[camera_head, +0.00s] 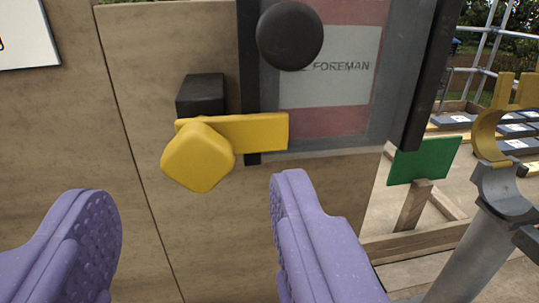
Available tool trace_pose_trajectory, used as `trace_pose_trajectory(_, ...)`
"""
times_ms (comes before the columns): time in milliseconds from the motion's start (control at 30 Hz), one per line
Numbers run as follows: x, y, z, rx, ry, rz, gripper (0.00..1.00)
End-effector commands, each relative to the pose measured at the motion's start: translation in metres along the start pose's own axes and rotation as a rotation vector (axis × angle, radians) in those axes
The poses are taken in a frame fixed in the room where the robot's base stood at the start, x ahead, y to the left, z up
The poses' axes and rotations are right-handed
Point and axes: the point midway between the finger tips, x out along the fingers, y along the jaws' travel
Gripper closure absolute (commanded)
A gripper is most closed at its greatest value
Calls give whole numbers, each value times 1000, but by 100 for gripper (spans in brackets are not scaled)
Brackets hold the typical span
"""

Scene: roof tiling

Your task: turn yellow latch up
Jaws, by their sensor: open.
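The yellow latch (252,131) is at the upper middle of the view, on a tan wooden panel (190,30). Its bar lies about level, reaching right from a rounded yellow knob (199,158) across the lower left edge of a dark framed door (380,130). A black block (201,94) sits just above and behind the knob. My gripper (190,200) has two purple ribbed fingers, open and wide apart, low in the view. The knob appears above and between the fingertips. Nothing is between the fingers.
A round black knob (290,36) sticks out above the latch on the framed door with a sign. A green board (424,160) on a wooden post, a grey pole (465,255) with a yellow clamp (490,125), and scaffolding stand at right.

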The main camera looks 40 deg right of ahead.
Motion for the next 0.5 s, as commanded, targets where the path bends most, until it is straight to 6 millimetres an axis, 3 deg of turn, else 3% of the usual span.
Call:
trace_pose_trajectory(200,35,0,1,1,1,0,44)
trace_pose_trajectory(500,46,0,-1,2,0,-2,44)
